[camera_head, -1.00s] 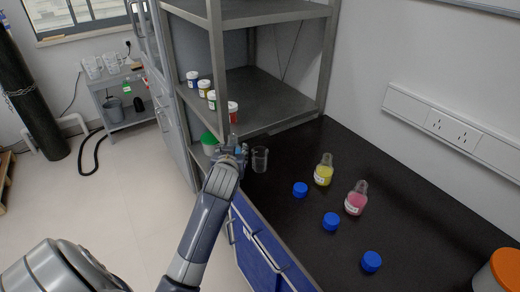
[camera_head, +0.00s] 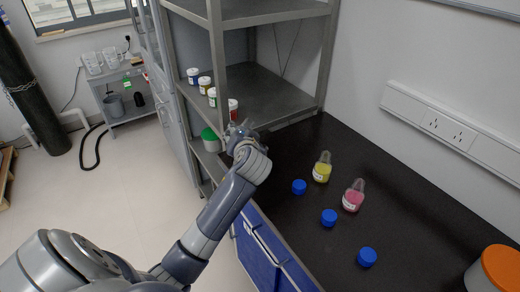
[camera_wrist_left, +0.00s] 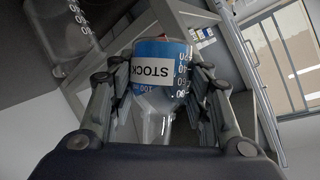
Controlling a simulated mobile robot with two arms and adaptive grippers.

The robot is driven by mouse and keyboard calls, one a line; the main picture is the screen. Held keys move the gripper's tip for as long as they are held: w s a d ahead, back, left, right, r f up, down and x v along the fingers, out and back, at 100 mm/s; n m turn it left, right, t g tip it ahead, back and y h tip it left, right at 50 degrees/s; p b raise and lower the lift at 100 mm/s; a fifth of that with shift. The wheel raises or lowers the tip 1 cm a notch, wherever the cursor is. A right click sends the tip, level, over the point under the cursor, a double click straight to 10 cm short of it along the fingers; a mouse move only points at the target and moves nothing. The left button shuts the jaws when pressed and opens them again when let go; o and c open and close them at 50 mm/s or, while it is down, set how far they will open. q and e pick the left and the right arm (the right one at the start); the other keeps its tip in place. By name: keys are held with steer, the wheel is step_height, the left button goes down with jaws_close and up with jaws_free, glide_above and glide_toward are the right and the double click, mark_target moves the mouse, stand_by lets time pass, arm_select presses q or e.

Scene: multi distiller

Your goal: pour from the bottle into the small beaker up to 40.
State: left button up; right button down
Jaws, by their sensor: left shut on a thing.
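My left gripper (camera_head: 242,128) is at the shelf-side edge of the black bench. In the left wrist view my left gripper (camera_wrist_left: 158,110) is shut on the bottle (camera_wrist_left: 155,75), a clear flask with blue liquid and a white "STOCK" label. The bottle looks strongly tilted in that view; whether liquid flows out is not visible. The small beaker (camera_wrist_left: 62,35), clear glass with white marks, shows at upper left of the wrist view, apart from the bottle. Its fill level is hard to read. In the head view my arm hides the beaker and most of the bottle. My right gripper is not in view.
A yellow flask (camera_head: 322,168) and a pink flask (camera_head: 354,195) stand on the bench (camera_head: 420,235) near blue caps (camera_head: 329,217). A grey metal shelf (camera_head: 262,92) with small jars stands behind my gripper. An orange-lidded jar (camera_head: 498,268) is at lower right.

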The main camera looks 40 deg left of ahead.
arm_select(q)
steer(key=shift+w+d+r+m, duration=0.15)
steer(key=shift+r+m, duration=0.25)
steer(key=shift+r, duration=0.3)
steer(key=shift+d+y, duration=0.1)
steer(key=shift+y, duration=0.3)
steer(key=shift+f+m, duration=0.1)
steer(key=shift+m, duration=0.4)
steer(key=shift+w+f+g, duration=0.1)
steer(key=shift+g, duration=0.2)
steer(key=shift+s, duration=0.3)
steer(key=shift+w, duration=0.25)
steer(key=shift+s, duration=0.25)
steer(key=shift+w+f+m+y+b, duration=0.2)
steer(key=shift+m+y+b, duration=0.1)
steer(key=shift+y, duration=0.1)
steer(key=shift+s, duration=0.2)
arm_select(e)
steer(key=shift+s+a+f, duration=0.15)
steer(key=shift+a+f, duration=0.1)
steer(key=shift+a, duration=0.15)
arm_select(q)
steer(key=shift+w+f, duration=0.1)
